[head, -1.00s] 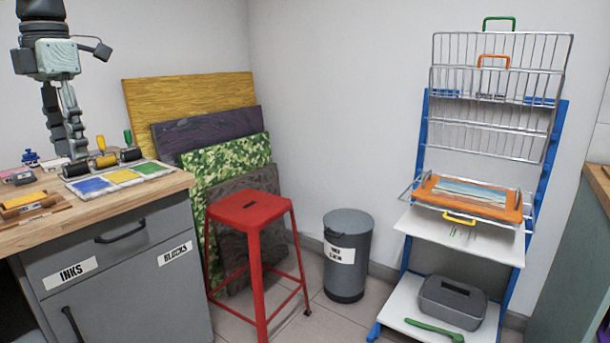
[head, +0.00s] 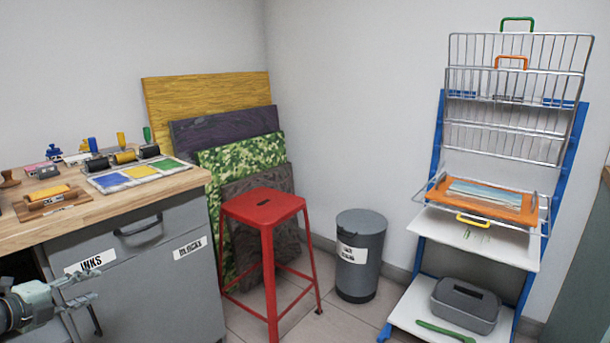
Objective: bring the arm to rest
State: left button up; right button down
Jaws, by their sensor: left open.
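My left gripper (head: 78,289) is at the lower left, in front of the grey cabinet (head: 150,290) and below its wooden top. Its fingers point right and are apart, with nothing between them. Part of its arm is cut off by the left picture edge. My right gripper does not show.
A red stool (head: 264,208), a grey bin (head: 360,255) and a blue rack (head: 437,160) with wire shelves stand right of the cabinet. Boards lean behind.

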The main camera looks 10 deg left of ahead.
pick_arm(q)
jog(key=s+d+f+n+g+y, duration=0.25)
jog(key=s+f+n, duration=0.2)
jog(key=f, duration=0.45)
jog(key=s+d+f+n+g+y, duration=0.1)
jog(key=s+d+f+n, duration=0.35)
jog(key=f, duration=0.45)
jog(key=s+d+f+n+g+y, duration=0.2)
jog(key=s+d+f+n, duration=0.15)
jog(key=s+f, duration=0.45)
jog(key=s+d+f+n+g+h, duration=0.1)
jog(key=s+d+f+n+g, duration=0.1)
jog(key=d, duration=0.5)
jog(key=s+d+f+n+g+h, duration=0.1)
jog(key=s+d+f, duration=0.3)
jog(key=d+f, duration=0.2)
jog(key=s+d+f+n+g+h, duration=0.1)
jog(key=s+d+f+n+g, duration=0.1)
jog(key=d, duration=0.7)
notch_tip(320, 180, down, 3)
jog(key=shift+s+d+r+n+g, duration=0.2)
jog(key=shift+s+n+g, duration=0.15)
jog(key=shift+s, duration=0.45)
